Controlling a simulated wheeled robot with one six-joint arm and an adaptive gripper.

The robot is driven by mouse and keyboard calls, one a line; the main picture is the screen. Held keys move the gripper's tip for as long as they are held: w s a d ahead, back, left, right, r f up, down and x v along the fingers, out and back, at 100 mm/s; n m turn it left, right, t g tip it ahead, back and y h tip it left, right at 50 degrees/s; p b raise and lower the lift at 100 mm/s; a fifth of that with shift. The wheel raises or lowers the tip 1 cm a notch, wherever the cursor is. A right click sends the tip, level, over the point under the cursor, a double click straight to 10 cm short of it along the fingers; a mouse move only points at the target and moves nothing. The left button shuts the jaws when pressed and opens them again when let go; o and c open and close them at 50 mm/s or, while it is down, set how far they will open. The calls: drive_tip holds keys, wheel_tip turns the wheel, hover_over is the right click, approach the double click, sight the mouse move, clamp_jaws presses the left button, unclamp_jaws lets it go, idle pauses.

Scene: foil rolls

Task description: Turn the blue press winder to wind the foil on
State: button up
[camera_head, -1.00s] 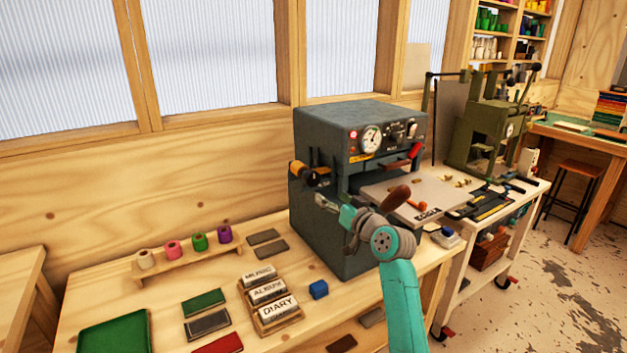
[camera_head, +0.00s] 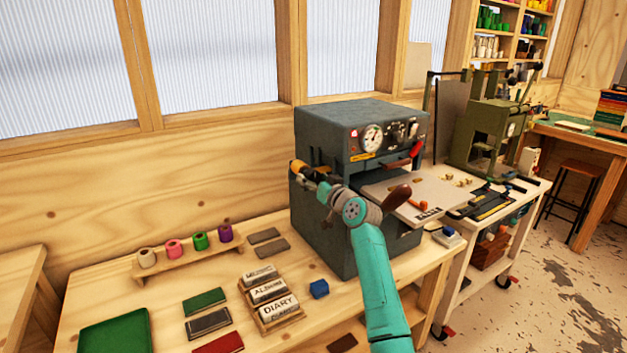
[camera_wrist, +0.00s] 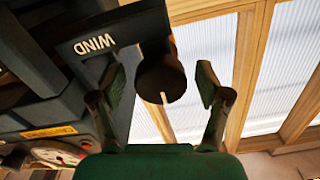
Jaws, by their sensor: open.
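The blue-grey press (camera_head: 320,235) stands on the wooden bench. Its winder is a dark round knob (camera_wrist: 161,78) with a pale line, beside a dark plate (camera_wrist: 110,38) lettered WIND, seen upside down in the wrist view. My gripper (camera_wrist: 160,85) is open. Its fingers lie on either side of the knob, with gaps between, so they do not visibly touch it. In the head view my gripper (camera_head: 312,183) is at the press's left side, close to an orange-gold foil roll (camera_head: 299,168). My gripper hides the knob there.
A wooden rack (camera_head: 190,262) holds white, pink, green and purple foil rolls. A green press (camera_head: 487,135) stands at the right.

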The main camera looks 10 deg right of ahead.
drive_tip(key=shift+w, duration=0.1)
drive_tip(key=c, duration=1.2)
drive_tip(key=m, duration=1)
drive_tip(key=shift+a, duration=0.1)
drive_tip(key=m, duration=0.5)
drive_tip(key=shift+r, duration=0.1)
drive_tip(key=m, duration=0.4)
drive_tip(key=shift+m, duration=0.3)
